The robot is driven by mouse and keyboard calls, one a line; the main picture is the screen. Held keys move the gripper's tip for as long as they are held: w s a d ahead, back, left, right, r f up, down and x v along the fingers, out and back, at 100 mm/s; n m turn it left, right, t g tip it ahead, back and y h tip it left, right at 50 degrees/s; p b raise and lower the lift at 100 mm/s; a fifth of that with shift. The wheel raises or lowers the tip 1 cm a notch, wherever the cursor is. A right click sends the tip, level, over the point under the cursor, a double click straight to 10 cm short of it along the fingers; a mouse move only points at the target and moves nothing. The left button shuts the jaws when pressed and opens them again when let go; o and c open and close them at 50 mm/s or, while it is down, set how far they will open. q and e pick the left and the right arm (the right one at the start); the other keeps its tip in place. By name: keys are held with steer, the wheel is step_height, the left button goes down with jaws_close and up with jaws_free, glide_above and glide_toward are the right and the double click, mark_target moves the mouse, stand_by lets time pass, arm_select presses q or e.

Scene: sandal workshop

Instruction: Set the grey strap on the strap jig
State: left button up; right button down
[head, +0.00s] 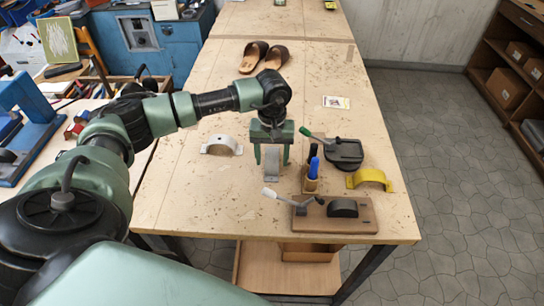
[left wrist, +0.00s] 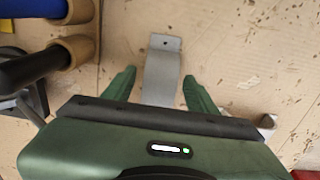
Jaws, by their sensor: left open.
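The grey strap (head: 272,172) stands on the workbench, partly hidden under my left gripper (head: 271,160). The gripper points down with its green fingers open, one on each side of the strap. In the left wrist view the grey strap (left wrist: 162,75) runs between the open fingers (left wrist: 158,74), with a gap at each side. Its flat end with a small hole shows beyond the fingertips. The strap jig (head: 318,225) is a brown board with a dark rounded block and a pale-handled clamp, at the bench's front edge, right of the gripper. My right gripper is not in view.
A white strap (head: 222,145) lies left of the gripper, a yellow strap (head: 370,180) to the right. A holder with blue and black handles (head: 312,176) stands close beside the gripper. A dark green-handled device (head: 345,152) is behind it. Brown sandals (head: 263,57) lie farther back.

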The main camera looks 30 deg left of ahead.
mark_target(272, 157)
arm_select(q)
steer(key=shift+w+r+b, duration=0.1)
steer(key=shift+r+b, duration=0.2)
steer(key=shift+r, duration=0.05)
step_height(272, 157, up, 12)
steer(key=b, duration=0.4)
steer(key=shift+f, duration=0.25)
steer(key=shift+o, duration=0.5)
